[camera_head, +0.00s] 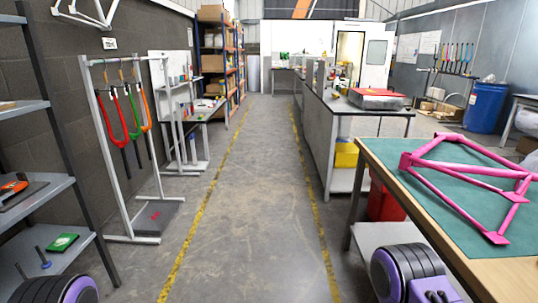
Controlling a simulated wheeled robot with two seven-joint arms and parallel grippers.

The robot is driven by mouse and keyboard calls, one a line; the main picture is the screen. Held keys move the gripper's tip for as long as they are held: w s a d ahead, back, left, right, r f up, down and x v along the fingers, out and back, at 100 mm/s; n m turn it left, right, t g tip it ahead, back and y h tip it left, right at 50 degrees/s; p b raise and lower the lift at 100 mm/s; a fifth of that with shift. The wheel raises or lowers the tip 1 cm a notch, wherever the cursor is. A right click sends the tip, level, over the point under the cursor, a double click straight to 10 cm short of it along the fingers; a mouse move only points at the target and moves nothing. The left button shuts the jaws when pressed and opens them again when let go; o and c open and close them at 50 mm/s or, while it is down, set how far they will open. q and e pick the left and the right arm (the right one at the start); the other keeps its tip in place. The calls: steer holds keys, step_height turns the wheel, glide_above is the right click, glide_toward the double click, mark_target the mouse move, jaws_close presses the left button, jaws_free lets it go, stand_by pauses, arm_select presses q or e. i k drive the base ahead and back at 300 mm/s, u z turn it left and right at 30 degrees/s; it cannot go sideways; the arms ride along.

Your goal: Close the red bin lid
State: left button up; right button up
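A red bin (384,203) stands on the floor at right of centre. The wooden-topped workbench in front covers much of it. I cannot tell from this view whether its lid is open or shut. Purple and black parts of my arms show at the bottom left and bottom right edges, well apart from the bin. Neither gripper shows, so their state is hidden.
The workbench (480,272) at the right carries a green mat (450,218) and a pink bike frame (476,170). A grey bench (328,125) stands beyond. A fork rack (93,140) and grey shelves (38,198) line the left. The marked aisle (250,190) is clear.

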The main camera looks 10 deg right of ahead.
mark_target(375, 179)
steer(key=i, duration=2.95)
steer(key=z, duration=1.8)
